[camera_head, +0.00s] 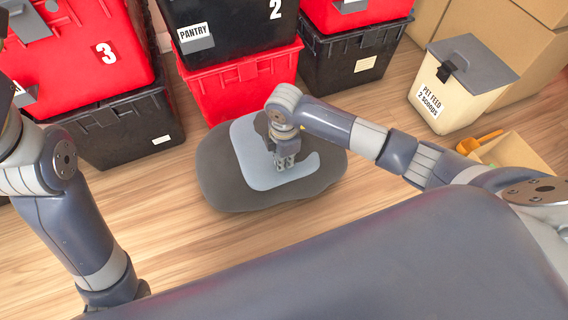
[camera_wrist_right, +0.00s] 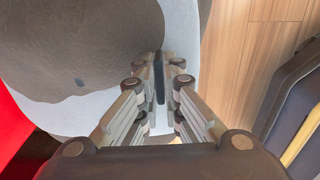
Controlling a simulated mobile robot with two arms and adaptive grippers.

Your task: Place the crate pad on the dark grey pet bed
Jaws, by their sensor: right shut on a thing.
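The dark grey pet bed (camera_head: 222,188) lies on the wooden floor in the middle of the head view. The light blue crate pad (camera_head: 246,152) lies over the bed's middle, inside its outline. A dark grey rounded area shows within the pad; I cannot tell whether it is the bed bulging through. My right gripper (camera_head: 287,163) points down over the pad, shut on it. In the right wrist view the fingers (camera_wrist_right: 160,65) are close together over the pad (camera_wrist_right: 183,35), and the grip point is partly hidden. My left gripper is out of view.
Stacked red and black totes stand behind the bed, one marked PANTRY (camera_head: 196,36), with a black tote (camera_head: 120,128) at left. A cream pet feed bin (camera_head: 455,95) and an open cardboard box (camera_head: 508,150) stand at right. Floor is free in front of the bed.

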